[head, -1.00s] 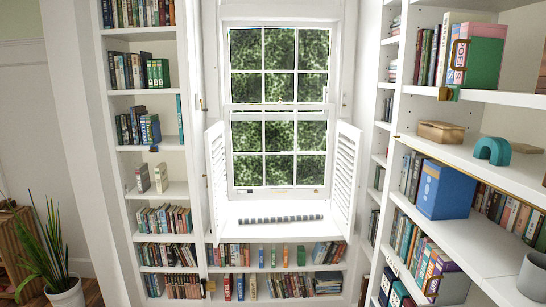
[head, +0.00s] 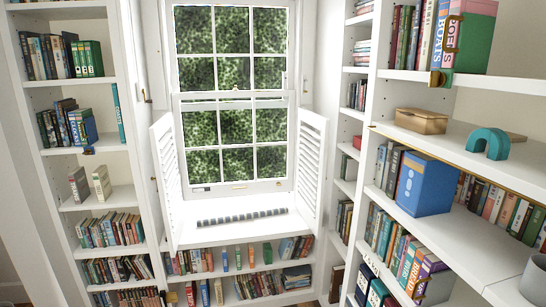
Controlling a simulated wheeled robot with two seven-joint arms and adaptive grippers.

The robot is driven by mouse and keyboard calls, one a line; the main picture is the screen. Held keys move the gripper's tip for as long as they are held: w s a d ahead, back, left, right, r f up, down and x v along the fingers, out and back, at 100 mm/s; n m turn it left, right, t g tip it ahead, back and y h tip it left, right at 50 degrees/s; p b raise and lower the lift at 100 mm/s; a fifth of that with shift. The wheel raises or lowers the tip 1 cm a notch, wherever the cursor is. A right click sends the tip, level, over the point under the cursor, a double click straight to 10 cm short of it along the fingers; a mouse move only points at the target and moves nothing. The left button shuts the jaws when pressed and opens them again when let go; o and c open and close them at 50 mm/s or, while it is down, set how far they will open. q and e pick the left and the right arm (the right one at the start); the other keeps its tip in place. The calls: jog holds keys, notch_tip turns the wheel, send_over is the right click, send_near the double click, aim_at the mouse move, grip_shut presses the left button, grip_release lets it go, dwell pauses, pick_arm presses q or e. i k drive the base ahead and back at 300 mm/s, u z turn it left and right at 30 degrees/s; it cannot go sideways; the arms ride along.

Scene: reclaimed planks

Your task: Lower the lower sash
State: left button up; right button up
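The white window has a lower sash (head: 237,184) with panes showing green foliage. Its top rail crosses the window at mid height, and another rail shows close below it through the glass. A small brass-coloured piece sits on its bottom rail, with a dark label at the left end. The upper sash (head: 232,54) is above. The bottom rail is above the white sill (head: 240,205); I cannot tell how wide any gap is. Neither of my grippers is in view.
Open louvered shutters stand at the left (head: 168,170) and right (head: 311,160) of the window. A dark ridged strip (head: 241,217) lies on the sill. Bookshelves flank it; the right shelf (head: 460,155) juts close, holding a blue box (head: 424,186) and wooden box (head: 421,121).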

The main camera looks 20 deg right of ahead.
aim_at(222, 190)
jog(key=z, duration=0.45)
jog(key=i, duration=2.8)
jog(key=u, duration=0.5)
